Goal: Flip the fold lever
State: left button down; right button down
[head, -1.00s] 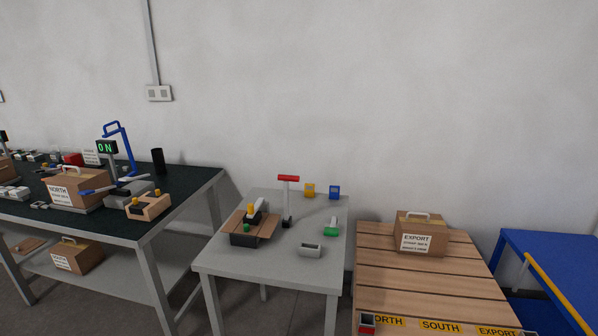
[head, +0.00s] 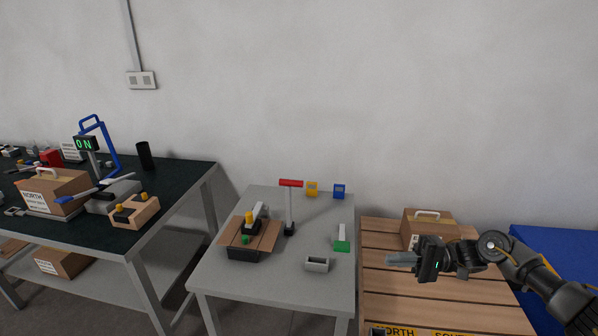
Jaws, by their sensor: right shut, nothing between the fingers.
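A red-topped T-shaped lever (head: 291,184) stands upright on a pale post with a black base on the small grey table; I cannot tell for sure that it is the fold lever. An open cardboard carton (head: 262,241) stands left of it, with a black and white device with a yellow top (head: 250,220) and a green part in it. My right gripper (head: 390,259) comes in from the right, shut and empty, over the wooden pallet-like table. It points left and is apart from the lever and the grey table. My left gripper is not in view.
On the grey table (head: 225,285) are a green and white tool (head: 342,246), a small grey tray (head: 317,264), and yellow (head: 312,188) and blue (head: 339,191) blocks. An export box (head: 415,222) is partly behind my right arm. A dark bench (head: 190,178) stands left.

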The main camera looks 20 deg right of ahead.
aim_at(289, 183)
jog(key=i, duration=1.3)
